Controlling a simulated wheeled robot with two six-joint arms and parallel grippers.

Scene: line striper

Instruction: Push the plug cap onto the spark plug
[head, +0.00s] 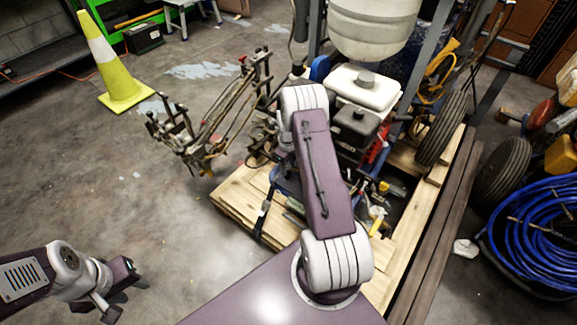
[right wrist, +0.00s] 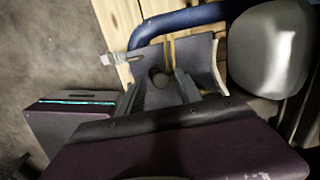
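In the right wrist view a dark rounded piece (right wrist: 158,77), perhaps the plug cap, shows between the fingers of my right gripper (right wrist: 161,83). The fingers stand apart, with a narrow gap seeming to show beside the piece. A small pale piece with a lighter tip (right wrist: 116,57), perhaps the spark plug, sticks out leftward from the grey engine cover. In the head view my right arm hides its gripper and this part of the engine (head: 358,120). My left gripper (head: 122,294) is at the lower left, open and empty, far from the machine.
The striper stands on a wooden pallet (head: 234,205). A blue frame tube (right wrist: 180,20) and a grey rounded part (right wrist: 268,50) are close to my right gripper. A yellow cone (head: 105,70) stands far left, a blue hose coil (head: 535,235) at right.

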